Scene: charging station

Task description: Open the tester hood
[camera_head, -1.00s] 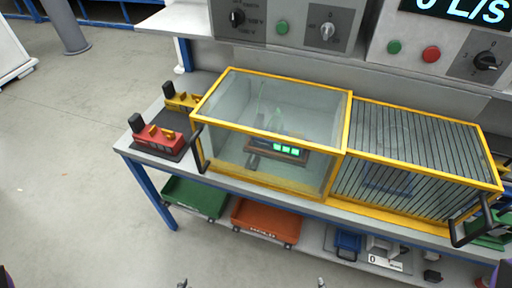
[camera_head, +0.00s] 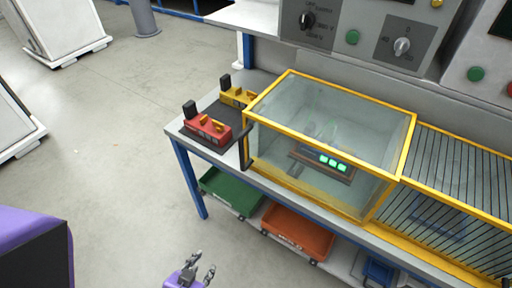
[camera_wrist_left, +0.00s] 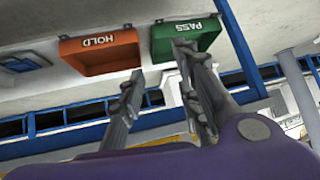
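The tester hood (camera_head: 335,115) is a clear box with a yellow frame on the bench, and it looks closed. A black handle (camera_head: 246,147) stands at its left front corner. Inside, a dark device (camera_head: 322,162) shows green lit displays. My left gripper (camera_head: 203,270) is low at the bottom of the head view, in front of the bench and well apart from the hood. In the left wrist view its two fingers (camera_wrist_left: 160,85) are spread with nothing between them. My right gripper is not in view.
Green (camera_head: 228,190) and orange (camera_head: 297,232) bins are on the lower shelf.

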